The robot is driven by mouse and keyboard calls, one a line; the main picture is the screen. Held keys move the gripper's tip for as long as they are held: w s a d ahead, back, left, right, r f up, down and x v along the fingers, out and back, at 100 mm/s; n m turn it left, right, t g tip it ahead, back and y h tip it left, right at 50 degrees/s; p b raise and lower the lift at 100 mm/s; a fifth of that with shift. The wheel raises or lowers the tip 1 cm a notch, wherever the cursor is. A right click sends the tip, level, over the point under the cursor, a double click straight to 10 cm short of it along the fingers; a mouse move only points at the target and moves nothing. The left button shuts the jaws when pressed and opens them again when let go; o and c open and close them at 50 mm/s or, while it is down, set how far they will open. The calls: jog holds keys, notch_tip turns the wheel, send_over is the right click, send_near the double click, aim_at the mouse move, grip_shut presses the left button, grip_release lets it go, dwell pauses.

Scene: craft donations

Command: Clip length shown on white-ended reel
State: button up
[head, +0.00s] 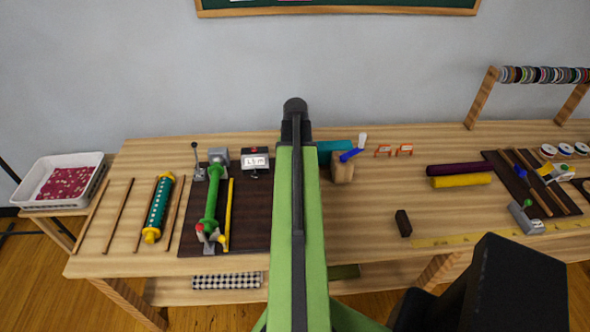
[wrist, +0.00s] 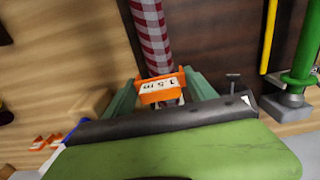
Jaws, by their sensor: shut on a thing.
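In the wrist view, my gripper (wrist: 160,95) is shut on an orange clip (wrist: 158,91) whose white label seems to read 1.5 m, upside down. A red-and-white checked roll (wrist: 151,35) lies just beyond the clip, running away from it. The clip overlaps its near end in the picture; I cannot tell whether they touch. No white end shows on this roll. In the head view my arm hides the roll and my gripper. A small counter (head: 255,162) there has a white display that seems to read 1.5 m.
Two orange clips (head: 394,150) stand beside a wooden block (head: 342,170). A green rod winder (head: 211,197) and a yellow stick (head: 229,215) lie on the dark mat (head: 256,235). A teal reel with yellow ends (head: 157,208) lies left.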

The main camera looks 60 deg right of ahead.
notch_tip(320, 180, down, 5)
jog(key=b, duration=0.4)
jog(key=shift+r, duration=0.1)
jog(key=o, duration=1.4)
jog(key=shift+r, duration=0.1)
notch_tip(320, 180, up, 17)
jog(key=p, duration=1.7)
jog(key=shift+r, duration=0.15)
